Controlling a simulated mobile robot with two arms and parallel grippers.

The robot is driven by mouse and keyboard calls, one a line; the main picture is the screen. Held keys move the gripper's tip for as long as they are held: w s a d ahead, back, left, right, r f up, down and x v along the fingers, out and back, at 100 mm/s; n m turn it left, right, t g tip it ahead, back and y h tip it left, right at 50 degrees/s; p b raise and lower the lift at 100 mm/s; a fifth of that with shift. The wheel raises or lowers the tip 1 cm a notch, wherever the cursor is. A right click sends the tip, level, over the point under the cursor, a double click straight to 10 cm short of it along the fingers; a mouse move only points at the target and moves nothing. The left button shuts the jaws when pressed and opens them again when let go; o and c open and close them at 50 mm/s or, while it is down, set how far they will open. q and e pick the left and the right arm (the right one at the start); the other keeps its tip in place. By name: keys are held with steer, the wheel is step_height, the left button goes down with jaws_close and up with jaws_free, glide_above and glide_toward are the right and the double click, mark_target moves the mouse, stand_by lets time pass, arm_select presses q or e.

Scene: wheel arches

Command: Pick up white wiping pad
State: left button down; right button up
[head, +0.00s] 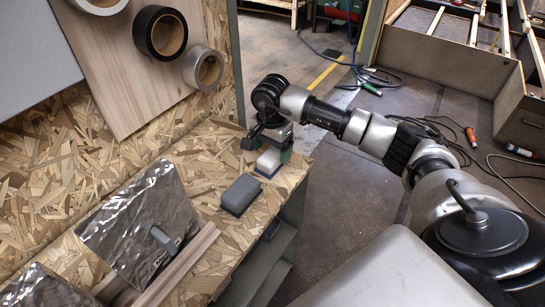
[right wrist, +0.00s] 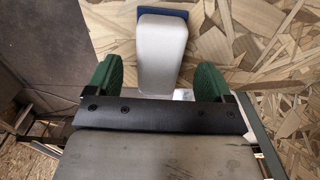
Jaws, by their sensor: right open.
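The white wiping pad (head: 268,161), a white block with a blue underside, sits on the chipboard bench near its far right edge. My right gripper (head: 268,144) is at the pad's far end, with its fingers spread. In the right wrist view the pad (right wrist: 162,52) lies ahead, its blue edge at the far end. Its near end shows between the two green fingers of my right gripper (right wrist: 153,82), with gaps on both sides. I cannot tell the exact height of the fingers over the bench. My left gripper is out of view.
A dark grey pad (head: 240,194) lies on the bench close by. A crinkled metal sheet (head: 140,229) leans at the left, beside wooden strips (head: 178,264). Tape rolls (head: 160,33) hang on the back board. Cables and tools lie on the floor.

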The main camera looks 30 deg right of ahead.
mark_target(272, 154)
step_height(272, 154, down, 2)
steer(key=shift+s+f, duration=0.1)
steer(key=shift+f, duration=0.4)
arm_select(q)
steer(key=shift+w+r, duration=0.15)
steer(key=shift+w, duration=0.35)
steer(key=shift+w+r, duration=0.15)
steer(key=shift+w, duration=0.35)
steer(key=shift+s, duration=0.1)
arm_select(e)
steer(key=shift+c, duration=0.5)
steer(key=shift+r, duration=0.1)
steer(key=c, duration=0.9)
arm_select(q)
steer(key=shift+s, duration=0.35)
